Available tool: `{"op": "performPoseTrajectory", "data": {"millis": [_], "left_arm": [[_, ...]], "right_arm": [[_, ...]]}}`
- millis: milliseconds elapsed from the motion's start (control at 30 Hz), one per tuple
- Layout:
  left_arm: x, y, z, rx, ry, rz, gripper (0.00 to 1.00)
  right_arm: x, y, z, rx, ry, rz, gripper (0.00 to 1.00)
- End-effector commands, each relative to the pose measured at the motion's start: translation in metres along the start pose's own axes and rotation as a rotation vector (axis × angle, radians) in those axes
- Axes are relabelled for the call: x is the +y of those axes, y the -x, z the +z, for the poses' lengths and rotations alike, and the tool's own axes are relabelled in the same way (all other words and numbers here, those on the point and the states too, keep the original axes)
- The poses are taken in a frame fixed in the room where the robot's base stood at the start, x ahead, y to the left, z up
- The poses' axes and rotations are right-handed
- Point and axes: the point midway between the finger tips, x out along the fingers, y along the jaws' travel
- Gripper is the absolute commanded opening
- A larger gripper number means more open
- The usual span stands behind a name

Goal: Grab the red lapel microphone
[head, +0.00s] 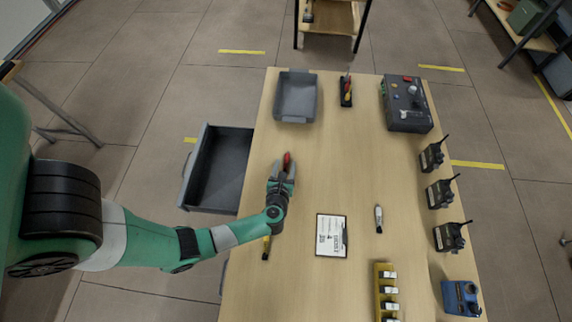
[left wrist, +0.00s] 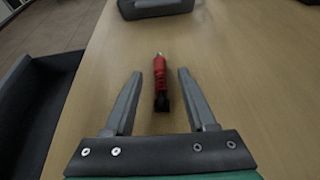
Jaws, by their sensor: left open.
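The red lapel microphone (head: 287,160) lies on the wooden table (head: 320,150), on its left side near the open drawer. In the left wrist view the microphone (left wrist: 160,80) is a slim red piece with a pale tip at its far end and a black near end. My left gripper (head: 284,167) is open, with one finger on each side of the microphone. In the left wrist view its fingers (left wrist: 161,85) stand apart, with a gap on both sides, and do not touch it. My right gripper is not in view.
An open grey drawer (head: 185,188) juts out on the left. A grey tray (head: 279,117) sits beyond the microphone. A clipboard (head: 332,235) and a white-topped pen-like item (head: 379,219) lie nearer. Several radios, one here (head: 440,194), line the right edge. The table's middle is clear.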

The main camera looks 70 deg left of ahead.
Motion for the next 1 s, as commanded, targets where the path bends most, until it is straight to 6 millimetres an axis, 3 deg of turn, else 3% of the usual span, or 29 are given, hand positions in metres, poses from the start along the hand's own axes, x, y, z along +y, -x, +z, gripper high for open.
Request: {"op": "performPoseTrajectory", "data": {"millis": [233, 567, 1000], "left_arm": [[-0.0001, -0.0039, 0.0004, 0.0, -0.001, -0.002, 0.56], [-0.0002, -0.0036, 0.0003, 0.0, -0.001, -0.002, 0.0], [-0.0002, -0.0027, 0.0025, 0.0, 0.0, -0.001, 0.0]], "right_arm": [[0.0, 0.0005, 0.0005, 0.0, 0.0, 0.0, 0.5], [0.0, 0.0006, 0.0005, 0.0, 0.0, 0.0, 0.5], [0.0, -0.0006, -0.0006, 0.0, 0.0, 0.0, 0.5]]}}
